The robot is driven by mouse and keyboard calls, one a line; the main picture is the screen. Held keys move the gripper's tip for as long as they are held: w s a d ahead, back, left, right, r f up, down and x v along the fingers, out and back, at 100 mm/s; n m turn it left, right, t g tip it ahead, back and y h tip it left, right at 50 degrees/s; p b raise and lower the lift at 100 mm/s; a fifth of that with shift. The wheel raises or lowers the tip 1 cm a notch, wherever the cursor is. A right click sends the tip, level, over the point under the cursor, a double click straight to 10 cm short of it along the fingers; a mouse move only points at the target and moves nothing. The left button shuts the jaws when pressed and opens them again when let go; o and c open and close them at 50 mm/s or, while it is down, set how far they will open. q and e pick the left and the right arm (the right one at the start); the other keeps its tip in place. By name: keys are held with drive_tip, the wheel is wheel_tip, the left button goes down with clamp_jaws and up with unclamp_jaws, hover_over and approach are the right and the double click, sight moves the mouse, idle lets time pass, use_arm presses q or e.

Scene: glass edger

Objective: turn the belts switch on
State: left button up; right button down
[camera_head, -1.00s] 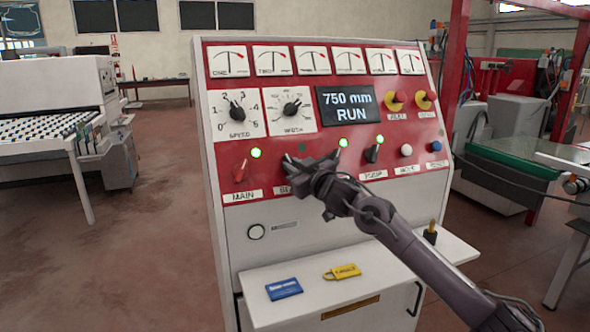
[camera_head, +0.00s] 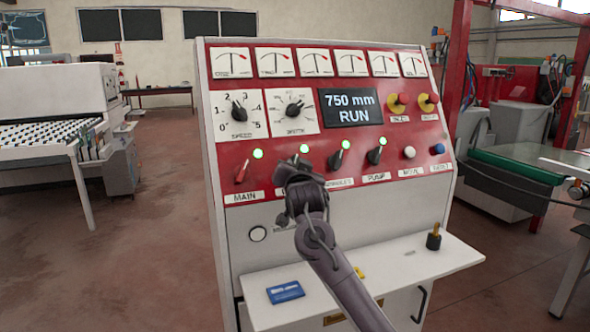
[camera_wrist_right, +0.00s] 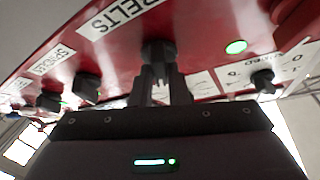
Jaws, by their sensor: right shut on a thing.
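The belts switch (camera_wrist_right: 158,50) is on the red band of the control panel, next to the BELTS label (camera_wrist_right: 121,14) in the right wrist view. In the head view my right gripper (camera_head: 297,178) is in front of it and covers most of it. In the wrist view the two fingers of the gripper (camera_wrist_right: 160,82) are closed around the dark switch knob. The green lamp (camera_head: 305,149) above the belts switch is lit. My left gripper is not in view.
The red main switch (camera_head: 241,170) is just left, and the spindles switch (camera_head: 337,158) and pump switch (camera_head: 375,155) are to the right. Their lamps are lit green. A shelf (camera_head: 400,262) with a blue tag (camera_head: 286,291) juts out below. The display (camera_head: 350,108) reads 750 mm RUN.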

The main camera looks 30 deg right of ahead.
drive_tip(key=shift+m+g+h, duration=0.3)
drive_tip(key=shift+m+h, duration=0.1)
drive_tip(key=shift+m, duration=0.2)
drive_tip(key=c, duration=1.4)
unclamp_jaws()
drive_tip(key=b+v, duration=0.2)
drive_tip(key=v, duration=0.5)
drive_tip(key=shift+s+a, duration=0.2)
drive_tip(key=shift+s, duration=0.15)
